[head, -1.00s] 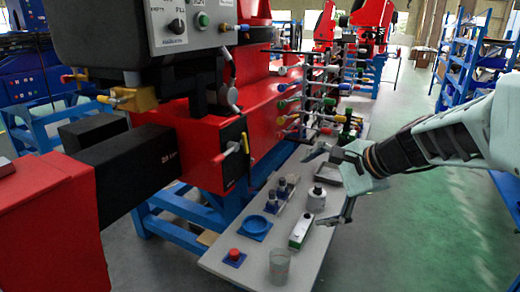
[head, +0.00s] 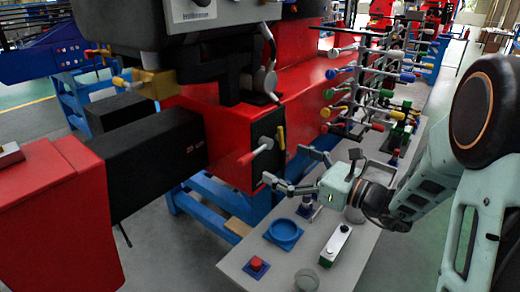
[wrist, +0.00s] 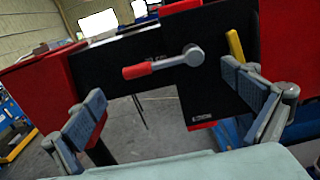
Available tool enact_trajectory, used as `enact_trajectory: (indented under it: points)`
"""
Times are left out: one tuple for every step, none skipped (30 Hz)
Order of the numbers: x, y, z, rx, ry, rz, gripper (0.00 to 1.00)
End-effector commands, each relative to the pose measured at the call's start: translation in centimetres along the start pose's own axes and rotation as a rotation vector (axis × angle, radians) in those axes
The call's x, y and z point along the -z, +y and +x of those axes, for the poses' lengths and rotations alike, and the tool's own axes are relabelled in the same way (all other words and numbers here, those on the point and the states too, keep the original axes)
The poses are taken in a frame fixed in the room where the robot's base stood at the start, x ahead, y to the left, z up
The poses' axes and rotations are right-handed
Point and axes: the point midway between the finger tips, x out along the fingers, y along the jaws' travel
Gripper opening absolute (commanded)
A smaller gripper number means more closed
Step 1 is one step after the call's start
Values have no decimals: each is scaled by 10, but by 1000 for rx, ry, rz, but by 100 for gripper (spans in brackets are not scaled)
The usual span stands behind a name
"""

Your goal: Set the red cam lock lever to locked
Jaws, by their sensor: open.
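My gripper (head: 285,165) is open in front of the panel, to the right of the lever in the head view. In the wrist view the lever lies ahead, between and above the spread fingertips (wrist: 162,88). I see no contact with it.
A yellow handle (head: 281,138) is on the same panel, right of the lever. Below, a grey table (head: 300,258) holds a blue dish (head: 285,232), a red button (head: 256,264) and a green-and-white box (head: 336,243). A rack of coloured levers (head: 365,85) stands behind.

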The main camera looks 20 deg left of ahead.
Motion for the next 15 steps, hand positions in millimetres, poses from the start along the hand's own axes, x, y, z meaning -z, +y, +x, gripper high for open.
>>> enact_trajectory:
  points:
    - [0, 1, 12, -5, 0, 0, 100]
    - [0, 2, 18, -6, 1, -1, 100]
    - [0, 1, 26, -5, 0, -1, 100]
    - [0, 2, 32, -6, 1, -1, 100]
    - [0, 2, 37, -5, 1, -1, 100]
    - [0, 1, 44, -5, 2, -1, 100]
    - [0, 2, 50, -5, 1, -2, 100]
    - [0, 2, 54, -5, 1, -2, 100]
    - [0, 1, 60, -4, 2, -2, 100]
    - [0, 1, 64, -4, 2, -2, 100]
    - [0, 1, 67, -4, 2, -2, 100]
    - [0, 1, 71, -2, 2, -2, 100]
    - [0, 1, 73, -2, 2, -2, 100]
    - [0, 1, 75, -2, 2, -2, 100]
    - [0, 1, 78, -2, 2, -2, 100]
